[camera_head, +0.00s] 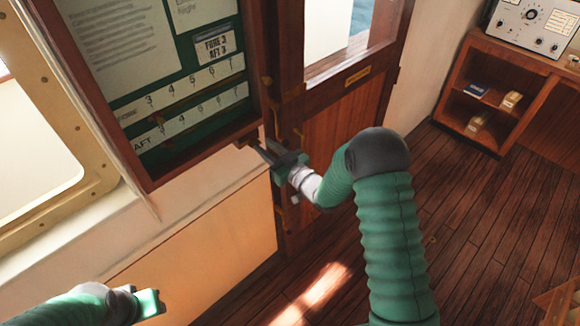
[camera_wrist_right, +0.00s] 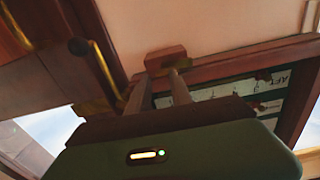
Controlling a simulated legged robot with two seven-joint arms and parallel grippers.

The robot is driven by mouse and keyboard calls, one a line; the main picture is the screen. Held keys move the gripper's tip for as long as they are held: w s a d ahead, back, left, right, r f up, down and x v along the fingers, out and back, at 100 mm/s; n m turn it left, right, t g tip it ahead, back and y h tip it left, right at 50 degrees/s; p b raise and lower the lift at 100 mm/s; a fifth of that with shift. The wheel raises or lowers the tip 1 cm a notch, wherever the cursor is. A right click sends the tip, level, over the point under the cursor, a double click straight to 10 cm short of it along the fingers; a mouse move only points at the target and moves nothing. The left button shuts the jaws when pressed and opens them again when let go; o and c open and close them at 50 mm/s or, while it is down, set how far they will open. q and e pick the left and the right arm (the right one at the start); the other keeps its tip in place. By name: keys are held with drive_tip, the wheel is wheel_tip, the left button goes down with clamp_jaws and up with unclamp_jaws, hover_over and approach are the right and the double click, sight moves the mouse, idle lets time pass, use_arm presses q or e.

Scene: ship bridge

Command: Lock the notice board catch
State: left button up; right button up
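The notice board (camera_head: 190,160) hangs on the wall at the upper left of the head view, with a brown wooden frame around a green panel. A small wooden block (camera_wrist_right: 166,60), which looks like its catch, sits by the frame edge in the wrist view. My right gripper (camera_head: 259,148) is at the board's lower right corner. In the wrist view its two fingers (camera_wrist_right: 160,78) are apart, with their tips at the block; I cannot tell whether they touch it. My left gripper (camera_head: 150,303) is low at the left, away from the board; its fingers are not clear.
A wooden door (camera_head: 345,130) with a window and brass plate stands right of the board. A brass handle (camera_wrist_right: 103,70) shows in the wrist view. A shelf unit (camera_head: 470,100) with an instrument box (camera_head: 532,25) stands at the far right. The plank floor (camera_head: 480,210) is largely clear.

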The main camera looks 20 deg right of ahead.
drive_tip(key=shift+o, duration=0.6)
drive_tip(key=shift+s+a+f+y, duration=0.15)
drive_tip(key=shift+a+f+y, duration=0.2)
drive_tip(key=shift+a, duration=0.15)
use_arm(q)
drive_tip(key=shift+w+a+f+b, duration=0.3)
drive_tip(key=shift+w+f+b, duration=0.05)
drive_tip(key=shift+w+f, duration=0.2)
drive_tip(key=shift+w+a+f+b, duration=0.25)
drive_tip(key=shift+w+f+b, duration=0.15)
drive_tip(key=shift+f, duration=0.1)
use_arm(e)
drive_tip(key=v, duration=1.6)
drive_tip(key=shift+s, duration=0.45)
